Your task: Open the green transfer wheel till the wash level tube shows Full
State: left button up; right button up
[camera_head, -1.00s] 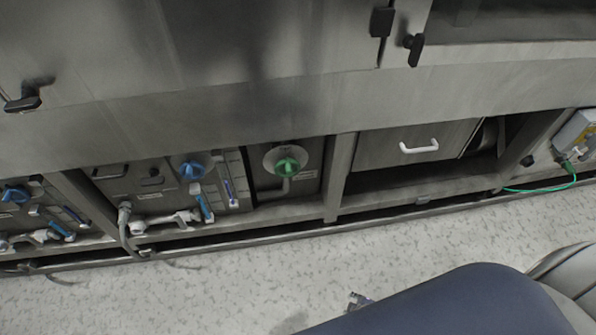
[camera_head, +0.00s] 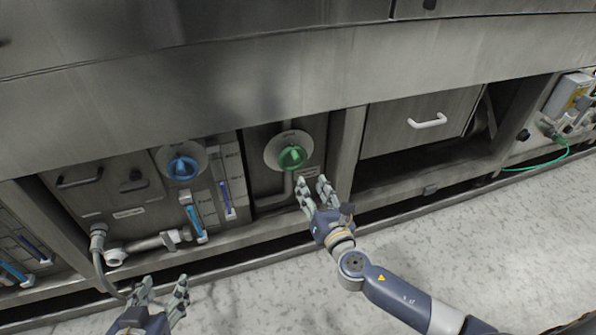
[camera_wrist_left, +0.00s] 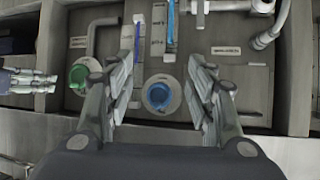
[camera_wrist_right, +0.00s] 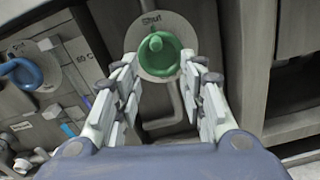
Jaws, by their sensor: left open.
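The green wheel (camera_head: 292,158) sits on a round pale plate on a dark panel. In the right wrist view the green wheel (camera_wrist_right: 157,55) has its pointer up towards the word "Shut". My right gripper (camera_head: 315,188) is open and empty, its fingers either side of the wheel in its wrist view, just below it in the head view. A light blue tube (camera_head: 195,220) and a darker blue tube (camera_head: 227,198) stand on the panel left of the wheel; their labels are too small to read. My left gripper (camera_head: 162,288) is open and empty, low at the left.
A blue wheel (camera_head: 181,167) sits left of the green one. A white pipe fitting (camera_head: 150,245) and grey hose (camera_head: 97,260) stick out below it. A frame post (camera_head: 343,150) stands right of the green wheel. A drawer with a white handle (camera_head: 427,121) lies further right. The floor is clear.

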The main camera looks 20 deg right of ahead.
aim_at(298, 161)
jog(key=shift+w+a+r+b, duration=0.15)
jog(key=shift+w+b, duration=0.15)
jog(key=shift+w, duration=1.5)
jog(key=shift+w+a+r+b, duration=0.1)
jog(key=shift+w+b, duration=0.25)
jog(key=shift+w, duration=1.5)
jog(key=shift+w+a+r+b, duration=0.15)
jog(key=shift+w+b, duration=0.15)
jog(key=shift+w, duration=1.5)
pick_arm(q)
jog(key=w+d+r+t+h, duration=0.1)
jog(key=w+d+r+t, duration=0.1)
jog(key=r+t, duration=0.3)
notch_tip(298, 161, up, 5)
jog(key=shift+w+d+f+t+h, duration=0.15)
jog(key=shift+w+t+h, duration=0.2)
jog(key=shift+w, duration=0.5)
pick_arm(e)
jog(key=shift+f, duration=0.1)
grip_shut()
